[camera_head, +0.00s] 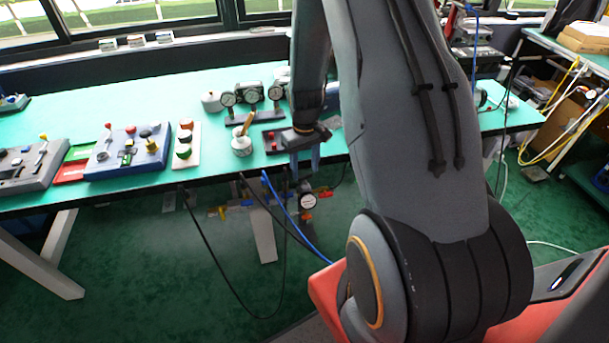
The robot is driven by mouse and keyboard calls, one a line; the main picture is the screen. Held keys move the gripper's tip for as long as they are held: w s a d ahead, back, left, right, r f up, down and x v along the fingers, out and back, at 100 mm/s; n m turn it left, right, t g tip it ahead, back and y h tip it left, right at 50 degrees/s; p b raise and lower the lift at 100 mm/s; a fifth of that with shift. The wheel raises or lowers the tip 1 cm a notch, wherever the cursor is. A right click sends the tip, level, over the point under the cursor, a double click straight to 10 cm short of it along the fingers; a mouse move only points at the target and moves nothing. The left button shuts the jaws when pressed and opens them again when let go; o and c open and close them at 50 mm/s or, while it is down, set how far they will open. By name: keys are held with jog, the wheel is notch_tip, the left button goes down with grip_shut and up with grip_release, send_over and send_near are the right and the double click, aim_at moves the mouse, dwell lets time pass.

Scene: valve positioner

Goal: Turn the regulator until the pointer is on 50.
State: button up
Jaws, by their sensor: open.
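My gripper (305,161) points down at the front edge of the green bench, its two blue-grey fingers apart with nothing seen between them. Just below it, under the bench edge, hangs a small round gauge (307,201) with a white face, among fittings with coloured parts. An orange-yellow part (322,189) is beside the gauge at its upper right. I cannot tell which part is the regulator. The gauge's pointer and numbers are too small to read.
The green bench (130,92) carries a white pot with a brown handle (242,144), a blue control box (127,152), a grey lever box (30,166) and a button panel (185,145). Blue and black hoses (290,215) hang below the bench.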

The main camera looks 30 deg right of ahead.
aim_at(305, 175)
jog(key=shift+r+b, duration=0.35)
jog(key=shift+r, duration=1.65)
jog(key=shift+a+r, duration=0.1)
jog(key=s+a+r+t, duration=0.1)
jog(key=s+a+r, duration=1.4)
jog(key=shift+s+r, duration=0.2)
